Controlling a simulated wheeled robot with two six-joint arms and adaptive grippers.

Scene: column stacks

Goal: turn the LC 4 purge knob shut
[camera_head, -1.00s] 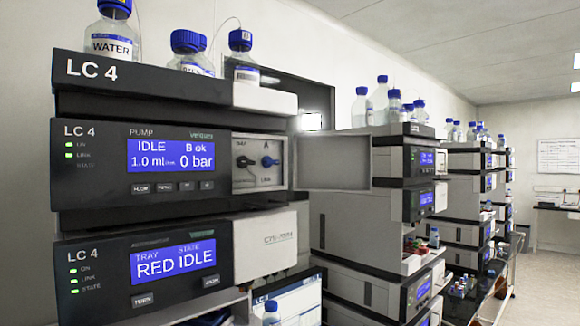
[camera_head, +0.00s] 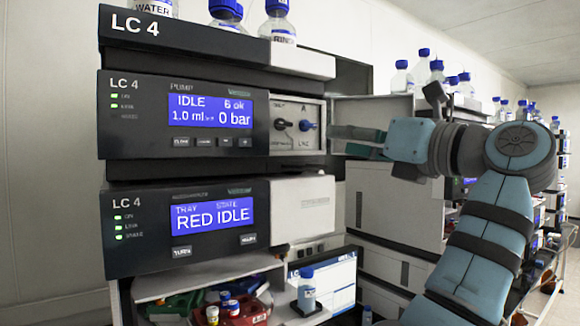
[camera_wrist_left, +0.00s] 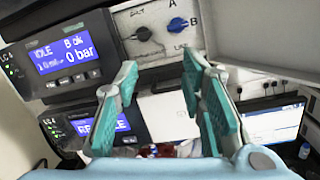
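The LC 4 pump module (camera_head: 180,149) has a recessed pale panel with two knobs, a black knob (camera_head: 281,125) on the left and a blue knob (camera_head: 307,126) on the right. The black knob (camera_wrist_left: 143,33) and blue knob (camera_wrist_left: 177,24) also show in the left wrist view. Small lettering by the black knob is too blurred to read; A and B mark the blue one. My left gripper (camera_head: 340,139) comes in from the right, just right of the panel. In the left wrist view my left gripper (camera_wrist_left: 161,66) is open and empty, its fingertips below the knobs, touching neither. My right gripper is not in view.
An open grey door (camera_head: 375,108) stands right of the knob panel, close behind my gripper. Bottles (camera_head: 278,22) stand on top of the stack. A lower LC 4 module (camera_head: 190,222) reads RED IDLE.

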